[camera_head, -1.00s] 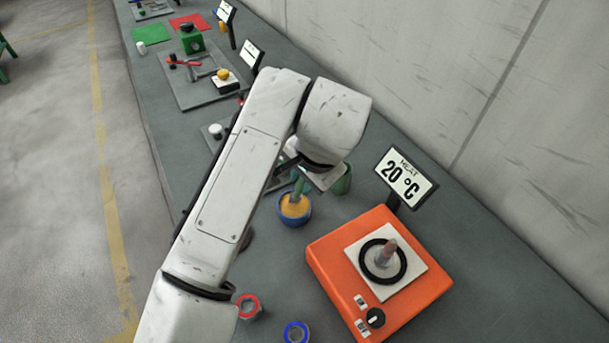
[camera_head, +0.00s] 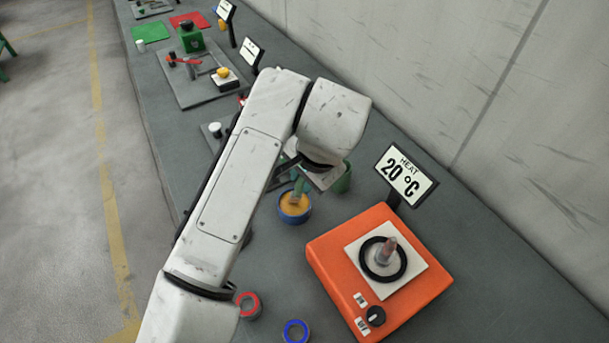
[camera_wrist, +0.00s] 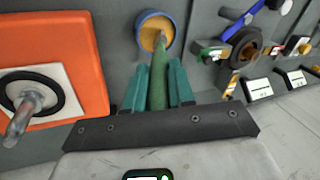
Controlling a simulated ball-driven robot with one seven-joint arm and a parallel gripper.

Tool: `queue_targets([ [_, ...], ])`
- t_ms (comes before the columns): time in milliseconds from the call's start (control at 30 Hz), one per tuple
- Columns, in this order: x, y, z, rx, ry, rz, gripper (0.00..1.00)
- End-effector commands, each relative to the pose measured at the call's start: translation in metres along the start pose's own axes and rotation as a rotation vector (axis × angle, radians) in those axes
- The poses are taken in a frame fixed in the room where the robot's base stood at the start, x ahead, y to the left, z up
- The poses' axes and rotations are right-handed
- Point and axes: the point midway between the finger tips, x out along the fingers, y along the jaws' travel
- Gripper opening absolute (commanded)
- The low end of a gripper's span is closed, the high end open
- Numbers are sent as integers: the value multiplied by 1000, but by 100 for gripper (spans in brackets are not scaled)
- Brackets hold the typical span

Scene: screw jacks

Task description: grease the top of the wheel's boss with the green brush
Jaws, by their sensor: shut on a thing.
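My gripper (camera_wrist: 159,78) is shut on the green brush (camera_wrist: 159,92), with a teal finger on each side of its handle. The brush points away from my gripper to a blue pot (camera_wrist: 172,30) of orange-yellow grease. In the head view the green brush (camera_head: 299,187) stands at the grease in the blue pot (camera_head: 293,219); its bristles cannot be made out. My gripper is mostly hidden by my wrist there. A dark round part, perhaps the wheel (camera_wrist: 236,60), lies right of the pot in the wrist view; I cannot make out its boss.
An orange heater (camera_head: 330,248) carries a black ring (camera_head: 402,262) around an upright post, beside a 20 °C sign (camera_head: 405,176). A red-rimmed ring (camera_head: 248,305) and a blue-rimmed ring (camera_head: 295,332) lie nearer. A green container (camera_head: 344,179) stands behind the pot.

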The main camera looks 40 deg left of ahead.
Motion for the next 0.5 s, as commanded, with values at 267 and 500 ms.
queue_targets([
  [267, -17, -6, -2, 0, 1, 1, 0],
  [500, -33, -11, -3, 0, 0, 0, 0],
])
